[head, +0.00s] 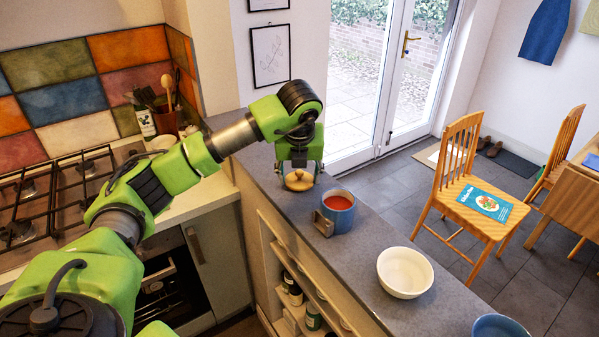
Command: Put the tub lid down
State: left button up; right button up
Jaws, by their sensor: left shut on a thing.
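The tub lid (298,183) is a round, tan, wood-like disc with a small knob. My left gripper (298,170) points down over the grey counter and is shut on the lid. The lid is level, near the counter's back part, left of the blue tub (340,217). I cannot tell whether the lid touches the counter. The tub stands upright and open, with red contents showing. My right gripper is not in view.
A white bowl (404,272) and a blue bowl (499,327) stand further right on the counter (352,270). Bare counter lies between tub and white bowl. A gas hob (55,195) is at left.

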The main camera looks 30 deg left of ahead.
pick_arm(q)
jog(key=shift+f, duration=0.2)
jog(key=o, duration=1)
jog(key=shift+c, duration=0.2)
jog(key=shift+r, duration=0.1)
jog(key=shift+r, duration=0.15)
jog(key=shift+d+r, duration=0.15)
jog(key=shift+r, duration=0.15)
jog(key=b+v, duration=0.1)
jog(key=v, duration=1)
jog(key=shift+b, duration=0.4)
